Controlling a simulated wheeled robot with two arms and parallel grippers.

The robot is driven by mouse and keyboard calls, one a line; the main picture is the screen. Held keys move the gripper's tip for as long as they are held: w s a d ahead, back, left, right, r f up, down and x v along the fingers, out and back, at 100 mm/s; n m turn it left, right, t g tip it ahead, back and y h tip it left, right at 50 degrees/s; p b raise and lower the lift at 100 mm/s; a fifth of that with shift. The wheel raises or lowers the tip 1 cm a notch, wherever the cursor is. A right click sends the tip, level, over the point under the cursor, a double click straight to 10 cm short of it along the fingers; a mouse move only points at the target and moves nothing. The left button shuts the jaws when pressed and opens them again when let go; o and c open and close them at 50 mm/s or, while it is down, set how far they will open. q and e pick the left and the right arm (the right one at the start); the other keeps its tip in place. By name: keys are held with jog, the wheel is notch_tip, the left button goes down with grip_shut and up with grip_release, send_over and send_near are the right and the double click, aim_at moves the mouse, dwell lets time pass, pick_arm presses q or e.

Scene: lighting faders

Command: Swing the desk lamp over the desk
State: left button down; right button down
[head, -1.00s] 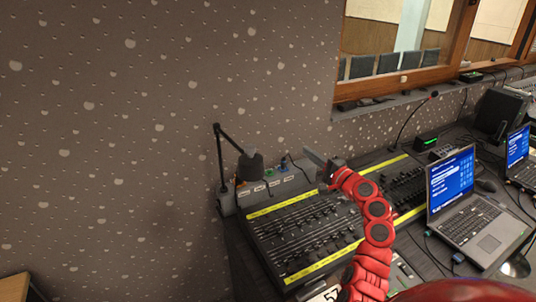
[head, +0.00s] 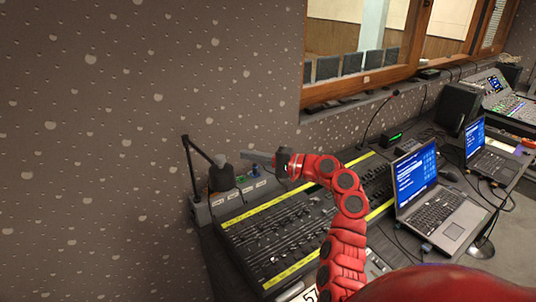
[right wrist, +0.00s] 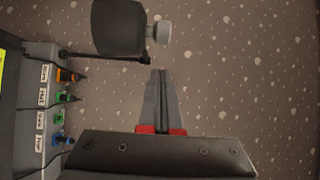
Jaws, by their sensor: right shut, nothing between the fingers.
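The black desk lamp (head: 221,178) stands at the back left corner of the desk, by the wall. Its thin arm (head: 201,149) rises from the base and slopes down to the right to the dark lamp head. In the right wrist view the lamp head (right wrist: 118,27) with a grey knob (right wrist: 162,32) is ahead of the fingers. My right gripper (head: 246,157) is shut and empty, its fingertips pointing left close to the lamp head. In the right wrist view the shut fingers (right wrist: 160,75) appear just below the lamp head; contact is unclear. My left gripper is out of view.
A fader console (head: 275,235) with yellow strips lies below my right arm. A patch box with coloured plugs (head: 240,190) sits beside the lamp. An open laptop (head: 430,195) stands to the right. A thin gooseneck microphone (head: 380,115) rises behind. The speckled wall is close behind.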

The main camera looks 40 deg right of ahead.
aim_at(225, 161)
jog(key=a, duration=0.1)
jog(key=a+p, duration=0.1)
jog(key=a, duration=0.1)
jog(key=shift+w+a, duration=0.25)
jog(key=shift+w, duration=0.1)
jog(key=shift+s+a+p, duration=0.1)
jog(key=shift+a+p, duration=0.2)
jog(key=shift+a, duration=0.95)
jog(key=shift+s+d, duration=0.1)
jog(key=shift+d, duration=0.05)
